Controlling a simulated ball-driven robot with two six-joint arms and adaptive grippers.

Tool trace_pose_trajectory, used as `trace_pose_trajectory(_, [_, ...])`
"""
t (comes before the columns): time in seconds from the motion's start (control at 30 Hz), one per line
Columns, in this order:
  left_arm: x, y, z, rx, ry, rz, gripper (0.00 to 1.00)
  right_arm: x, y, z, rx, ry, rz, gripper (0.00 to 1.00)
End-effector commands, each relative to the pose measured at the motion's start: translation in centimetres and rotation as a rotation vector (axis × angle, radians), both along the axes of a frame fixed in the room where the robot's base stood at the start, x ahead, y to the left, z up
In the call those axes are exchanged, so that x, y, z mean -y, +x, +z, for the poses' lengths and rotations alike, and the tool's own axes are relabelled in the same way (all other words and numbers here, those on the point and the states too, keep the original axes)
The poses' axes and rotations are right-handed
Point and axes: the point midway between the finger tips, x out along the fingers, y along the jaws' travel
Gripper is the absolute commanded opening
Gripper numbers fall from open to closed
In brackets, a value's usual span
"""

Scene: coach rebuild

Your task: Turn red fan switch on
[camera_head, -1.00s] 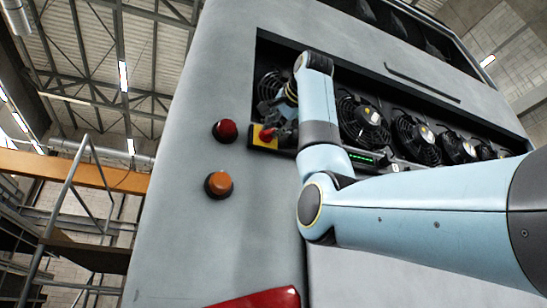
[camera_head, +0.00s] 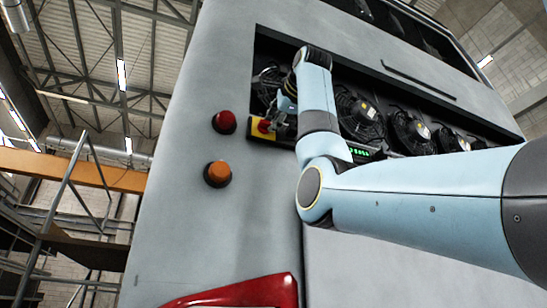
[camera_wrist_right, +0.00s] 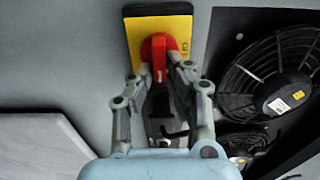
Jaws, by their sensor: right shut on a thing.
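The red fan switch (camera_head: 264,126) is a rotary knob on a yellow plate (camera_head: 254,134) at the left end of the fan opening in the grey panel. In the right wrist view the red knob (camera_wrist_right: 159,46) points its handle down the picture, in line with the gripper, on the yellow plate (camera_wrist_right: 180,25). My right gripper (camera_wrist_right: 158,75) has its fingers on either side of the handle and is shut on it. In the head view my right gripper (camera_head: 280,124) partly hides the switch. My left gripper is not in view.
A red round button (camera_head: 224,122) and an orange one (camera_head: 218,174) sit left of the switch. Several black fans (camera_head: 359,117) fill the recess behind my right arm. Green lights (camera_head: 359,153) show beside the arm. A red part (camera_head: 250,292) is at the bottom.

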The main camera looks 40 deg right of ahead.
Motion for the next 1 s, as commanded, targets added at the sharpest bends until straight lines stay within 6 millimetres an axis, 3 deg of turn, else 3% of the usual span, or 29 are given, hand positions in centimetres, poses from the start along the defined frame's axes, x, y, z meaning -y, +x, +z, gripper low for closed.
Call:
trace_pose_trajectory(0.47, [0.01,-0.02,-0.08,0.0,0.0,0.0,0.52,0.03,0.08,-0.22,-0.002,0.016,-0.001,0.0])
trace_pose_trajectory(0.5, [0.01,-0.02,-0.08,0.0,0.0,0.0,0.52,0.03,0.09,-0.23,-0.003,0.016,-0.001,0.15])
trace_pose_trajectory(0.67, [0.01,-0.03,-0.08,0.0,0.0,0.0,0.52,0.03,0.07,-0.19,-0.001,0.016,-0.001,0.35])
trace_pose_trajectory(1.0, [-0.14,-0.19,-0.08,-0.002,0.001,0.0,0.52,-0.1,-0.43,-0.06,0.001,0.014,0.0,0.36])
